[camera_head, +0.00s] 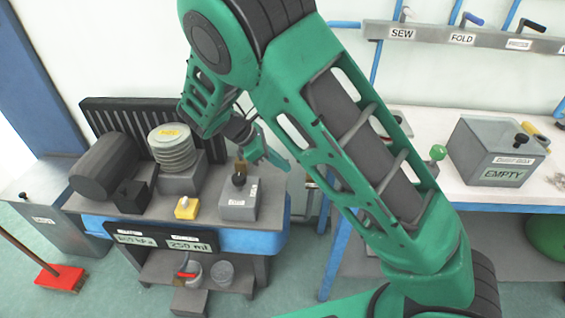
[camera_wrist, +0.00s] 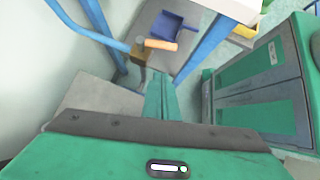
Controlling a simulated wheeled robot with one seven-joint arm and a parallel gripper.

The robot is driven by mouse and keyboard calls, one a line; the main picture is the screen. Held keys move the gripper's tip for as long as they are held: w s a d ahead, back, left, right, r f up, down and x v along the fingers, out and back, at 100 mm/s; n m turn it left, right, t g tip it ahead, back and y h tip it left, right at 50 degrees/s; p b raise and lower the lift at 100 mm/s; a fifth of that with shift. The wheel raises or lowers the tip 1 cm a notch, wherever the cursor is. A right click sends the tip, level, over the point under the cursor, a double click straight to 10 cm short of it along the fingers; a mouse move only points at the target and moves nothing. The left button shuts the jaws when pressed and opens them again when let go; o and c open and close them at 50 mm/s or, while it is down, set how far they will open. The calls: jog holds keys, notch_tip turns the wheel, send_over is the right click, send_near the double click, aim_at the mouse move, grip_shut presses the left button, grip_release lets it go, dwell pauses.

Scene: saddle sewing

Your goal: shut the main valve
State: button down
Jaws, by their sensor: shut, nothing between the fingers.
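A lever with an orange handle (camera_wrist: 160,44) sits on a brownish-yellow body on a blue pipe (camera_wrist: 90,24) in the wrist view. It looks like a valve, but no label on it shows, so I cannot tell if it is the main valve. My gripper (camera_wrist: 162,78) is shut and empty, its fingertips just below the lever in that picture; I cannot tell whether they touch. In the head view my gripper (camera_head: 274,156) is beside the bench with the bellows, partly hidden by my arm. Small levers stand on the wall rail (camera_head: 430,36), labelled SEW and FOLD.
The bench holds a dark cylinder (camera_head: 106,166), grey bellows (camera_head: 174,150) and a grey box with a black knob (camera_head: 239,200). A white worktable carries a box marked EMPTY (camera_head: 488,152).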

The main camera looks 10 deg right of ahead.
jog(key=d+f, duration=0.6)
jog(key=d, duration=0.2)
jog(key=shift+s+d, duration=0.15)
jog(key=shift+s, duration=0.05)
jog(key=shift+s, duration=0.1)
